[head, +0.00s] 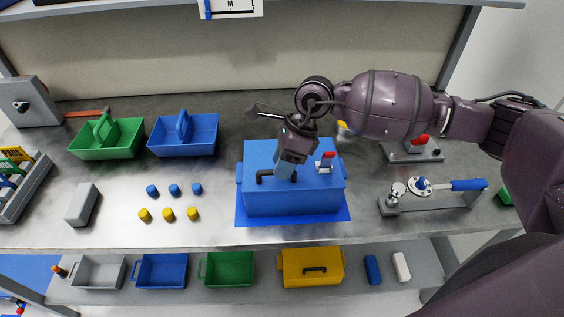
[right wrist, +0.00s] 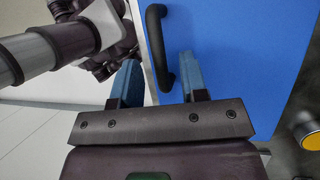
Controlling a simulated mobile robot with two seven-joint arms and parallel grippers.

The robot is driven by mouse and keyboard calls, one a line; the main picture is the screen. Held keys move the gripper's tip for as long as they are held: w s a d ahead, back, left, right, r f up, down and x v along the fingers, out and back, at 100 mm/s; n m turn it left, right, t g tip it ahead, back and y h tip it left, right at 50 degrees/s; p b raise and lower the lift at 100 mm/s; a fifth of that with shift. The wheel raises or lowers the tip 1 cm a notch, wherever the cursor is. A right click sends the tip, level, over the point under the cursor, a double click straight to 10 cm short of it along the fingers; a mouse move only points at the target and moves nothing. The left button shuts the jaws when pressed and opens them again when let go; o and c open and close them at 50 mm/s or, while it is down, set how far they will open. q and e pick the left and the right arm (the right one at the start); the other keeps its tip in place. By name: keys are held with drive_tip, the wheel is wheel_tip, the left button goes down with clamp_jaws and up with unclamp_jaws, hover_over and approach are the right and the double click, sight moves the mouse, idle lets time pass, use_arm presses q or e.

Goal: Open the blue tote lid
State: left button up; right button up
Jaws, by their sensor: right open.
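The blue tote (head: 300,200) stands on a blue mat (head: 343,214) near the middle of the bench. Its lid (head: 258,152) lies shut on top, with a dark bar handle (head: 264,176) near the front left. A small red and white latch-like part (head: 326,162) is on the right of the lid. My right gripper (head: 285,170) points down over the lid at the handle. In the right wrist view, its blue fingers (right wrist: 158,85) are open, with the handle (right wrist: 158,45) showing between and beyond them. I cannot tell whether they touch it. My left gripper is not in view.
A green caddy (head: 125,148) and a blue caddy (head: 200,145) stand left of the tote, with several small blue and yellow caps in front. A clamp fixture with blue handle (head: 450,190) stands at the right. Bins (head: 227,270) fill the lower shelf.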

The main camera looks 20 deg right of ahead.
drive_tip(key=shift+a+f, duration=0.1)
drive_tip(key=shift+f, duration=0.15)
drive_tip(key=c, duration=0.6)
clamp_jaws()
drive_tip(key=shift+r, duration=0.1)
